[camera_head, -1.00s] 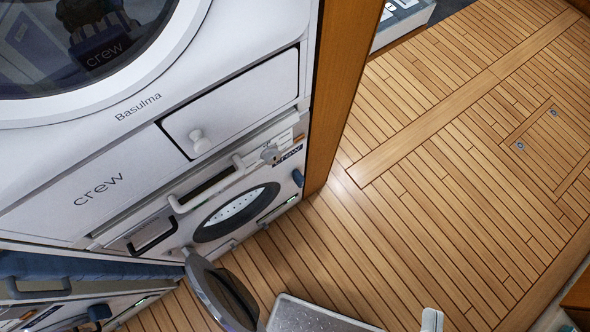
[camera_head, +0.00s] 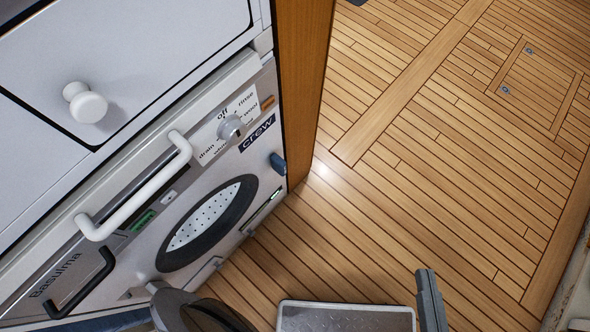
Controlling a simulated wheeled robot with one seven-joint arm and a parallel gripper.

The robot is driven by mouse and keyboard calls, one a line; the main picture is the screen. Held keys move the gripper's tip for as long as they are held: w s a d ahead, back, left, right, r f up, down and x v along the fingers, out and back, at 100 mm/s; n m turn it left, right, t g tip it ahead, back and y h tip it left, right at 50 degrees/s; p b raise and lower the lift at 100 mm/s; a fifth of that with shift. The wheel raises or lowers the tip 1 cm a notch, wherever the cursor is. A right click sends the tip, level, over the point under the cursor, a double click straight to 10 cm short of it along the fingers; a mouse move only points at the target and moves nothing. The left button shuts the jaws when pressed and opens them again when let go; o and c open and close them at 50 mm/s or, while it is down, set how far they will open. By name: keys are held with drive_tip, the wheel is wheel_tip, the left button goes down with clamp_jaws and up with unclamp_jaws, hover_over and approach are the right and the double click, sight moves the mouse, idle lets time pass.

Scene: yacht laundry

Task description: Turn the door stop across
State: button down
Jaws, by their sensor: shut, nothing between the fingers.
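A small blue tab (camera_head: 278,163), which looks like the door stop, sits at the right edge of the lower washing machine's front, beside the wooden post. The angle leaves its exact turn hard to read. The machine (camera_head: 155,195) has its round drum opening uncovered, with a dark rubber ring and perforated drum. A round grey door (camera_head: 190,312) stands swung out at the bottom edge, partly cut off. My gripper (camera_head: 430,285) shows as grey fingers at the lower right, shut and empty. It is well apart from the tab, over the floor in the picture.
A white bar handle (camera_head: 135,190), a black handle (camera_head: 82,285) and a silver dial (camera_head: 230,127) stick out from the machine. A white-knobbed drawer (camera_head: 110,60) is above. A grey plate (camera_head: 345,318) lies at the bottom. The wooden floor (camera_head: 430,190) at right is clear.

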wheel_tip(320, 180, down, 32)
drive_tip(key=b, duration=2.9)
drive_tip(key=shift+b, duration=0.3)
drive_tip(key=w+a+f+m+g+y+p, duration=0.1)
drive_tip(key=w+a+f+m+g+p, duration=0.15)
drive_tip(key=f, duration=0.45)
drive_tip(key=w+a+f+m+g+p, duration=0.1)
drive_tip(key=w+f+m+g+p, duration=0.2)
drive_tip(key=f, duration=0.5)
drive_tip(key=w+a+f+m+y+p, duration=0.15)
drive_tip(key=w+a+y+p, duration=0.35)
drive_tip(key=w, duration=0.5)
drive_tip(key=w+a+r+n+g+y+p, duration=0.1)
drive_tip(key=w+r+y, duration=0.4)
drive_tip(key=r, duration=0.5)
drive_tip(key=w+a+r+n+g+y+p, duration=0.1)
drive_tip(key=w+r+y+p, duration=0.2)
drive_tip(key=w+r, duration=0.6)
drive_tip(key=shift+w+r+y, duration=0.2)
drive_tip(key=shift+r+y, duration=0.15)
drive_tip(key=shift+y, duration=0.85)
